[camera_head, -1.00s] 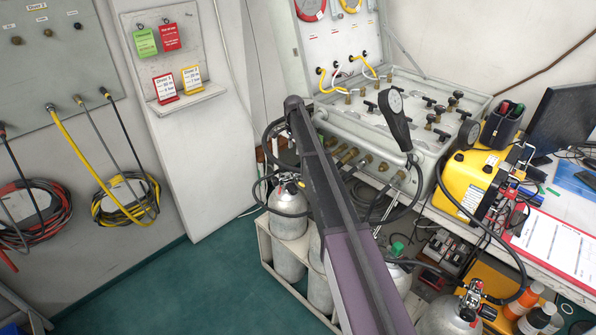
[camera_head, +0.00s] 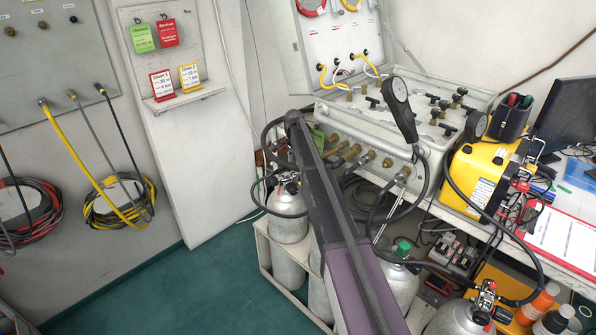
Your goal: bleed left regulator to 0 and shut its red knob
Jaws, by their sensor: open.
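A grey cylinder (camera_head: 288,228) stands in a white rack at the centre left. Its valve and regulator (camera_head: 289,184) sit on top, with a black hose looping around them; a small red part shows there, but I cannot make out its knob clearly. Another cylinder at the lower right carries a regulator with a red knob (camera_head: 489,287). A cylinder between them has a green cap (camera_head: 403,247). My dark and purple arm crosses the middle, passing just right of the left regulator and hiding part of the rack. My gripper is not visible.
The grey air panel (camera_head: 430,88) with gauges, black valves and brass fittings stands behind. A yellow case (camera_head: 480,178) sits on the white table to the right. Hoses hang between panel and cylinders. Coiled hoses (camera_head: 120,200) hang on the left wall. The green floor (camera_head: 170,285) at left is clear.

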